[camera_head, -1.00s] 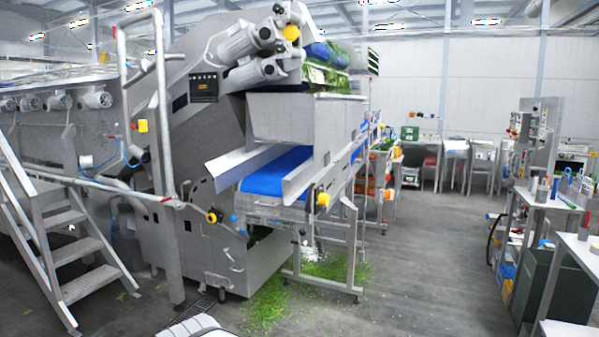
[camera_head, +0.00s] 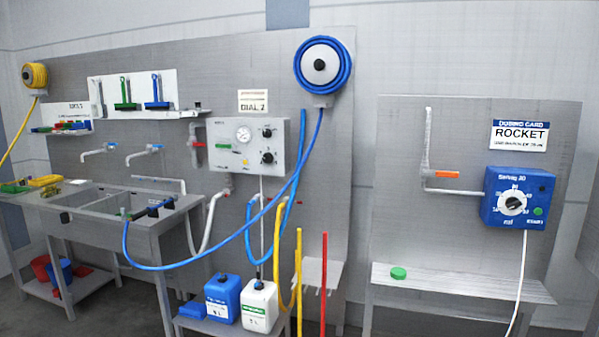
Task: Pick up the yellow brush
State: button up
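I cannot make out for certain which thing is the yellow brush. A small shelf (camera_head: 66,112) on the wall panel at the left holds several small green, blue, red and yellow items that may be brushes; they are too small to tell apart. A flat yellow item (camera_head: 45,181) lies on the left end of the sink bench beside green things; its kind is unclear. A yellow pole (camera_head: 299,268) stands upright right of the middle, its lower end out of the picture. My gripper is not in view.
A steel sink bench (camera_head: 150,221) stands at the left, with buckets (camera_head: 60,272) below. Blue and white canisters (camera_head: 260,305) stand on a low stand. A blue hose (camera_head: 215,245) hangs across the front. A red pole (camera_head: 323,285) and a steel side table (camera_head: 460,284) stand at the right.

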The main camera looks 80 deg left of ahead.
aim_at(51, 190)
jog(key=u, duration=1.75)
jog(key=k, duration=0.15)
jog(key=u, duration=2.55)
jog(key=k, duration=0.9)
jog(key=z, duration=0.2)
jog(key=i, duration=0.9)
jog(key=u, duration=0.05)
